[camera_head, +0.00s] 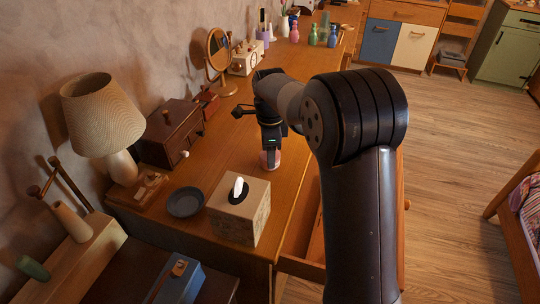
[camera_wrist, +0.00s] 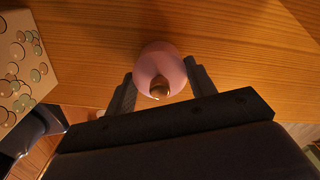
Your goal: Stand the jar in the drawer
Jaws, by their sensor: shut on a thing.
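The jar (camera_wrist: 159,62) is pink and rounded with a brownish lid. It shows between the two fingers of my gripper (camera_wrist: 161,88) in the wrist view, and the fingers are shut on it. In the head view the pink jar (camera_head: 270,158) is under my gripper (camera_head: 270,147), at or just above the wooden dresser top (camera_head: 222,165); I cannot tell whether it touches. The drawer (camera_head: 304,240) is pulled out at the dresser's front, to the right of the tissue box. My arm hides much of it.
A tissue box (camera_head: 240,212) stands close to the jar, near the front edge. A grey dish (camera_head: 185,202), a small brown chest (camera_head: 171,133) and a lamp (camera_head: 103,115) stand left. A round mirror (camera_head: 220,55) and several bottles are farther back. The floor at right is clear.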

